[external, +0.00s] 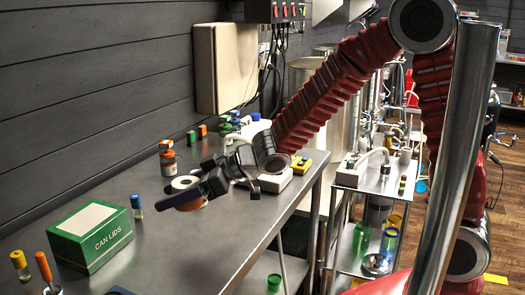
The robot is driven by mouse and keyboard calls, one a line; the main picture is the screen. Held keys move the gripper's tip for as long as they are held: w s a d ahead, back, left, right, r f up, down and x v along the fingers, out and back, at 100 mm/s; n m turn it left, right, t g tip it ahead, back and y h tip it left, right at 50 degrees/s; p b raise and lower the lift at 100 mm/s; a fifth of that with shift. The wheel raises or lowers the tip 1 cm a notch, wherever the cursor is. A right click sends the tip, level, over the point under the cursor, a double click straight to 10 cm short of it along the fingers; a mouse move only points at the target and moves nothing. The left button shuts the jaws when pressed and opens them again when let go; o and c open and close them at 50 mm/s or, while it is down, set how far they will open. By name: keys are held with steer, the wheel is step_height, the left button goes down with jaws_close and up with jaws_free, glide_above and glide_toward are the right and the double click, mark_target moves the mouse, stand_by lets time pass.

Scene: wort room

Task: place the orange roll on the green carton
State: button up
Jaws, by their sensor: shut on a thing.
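My gripper (184,196) is shut on the orange roll (186,184), which has a pale top ring and an orange-brown side. It holds the roll over the steel bench, to the right of and behind the green carton. Part of the roll is hidden by the dark fingers. The roll and the carton are apart, and no object lies on the carton's top.
A small blue-capped vial (136,206) stands close to the carton's right side. A yellow-capped vial (20,264) and a cup with an orange-handled tool (46,272) stand at its left. An orange-labelled jar (168,163) is behind my gripper. The bench's front middle (190,255) is clear.

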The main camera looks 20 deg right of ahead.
steer(key=a+r+n+g, duration=0.1)
steer(key=a, duration=0.4)
steer(key=s+a+r+n+g, duration=0.1)
steer(key=a, duration=0.5)
steer(key=a+r+n+g+y, duration=0.1)
steer(key=a+g, duration=0.1)
steer(key=a, duration=0.4)
steer(key=shift+s+n, duration=0.15)
steer(key=shift+n, duration=0.15)
steer(key=shift+n+g, duration=0.3)
steer(key=a+r, duration=0.1)
steer(key=a, duration=0.2)
steer(key=a+r, duration=0.1)
steer(key=shift+w+a+r, duration=0.25)
steer(key=shift+a+r, duration=0.05)
steer(key=shift+r, duration=0.05)
steer(key=shift+m+t, duration=0.4)
steer(key=shift+t, duration=0.1)
steer(key=r, duration=0.1)
steer(key=w+a+r, duration=0.1)
steer(key=a+r, duration=0.1)
steer(key=r, duration=0.1)
steer(key=shift+w+a, duration=0.1)
steer(key=shift+w, duration=0.25)
glide_above(73, 220)
steer(key=shift+f, duration=3.15)
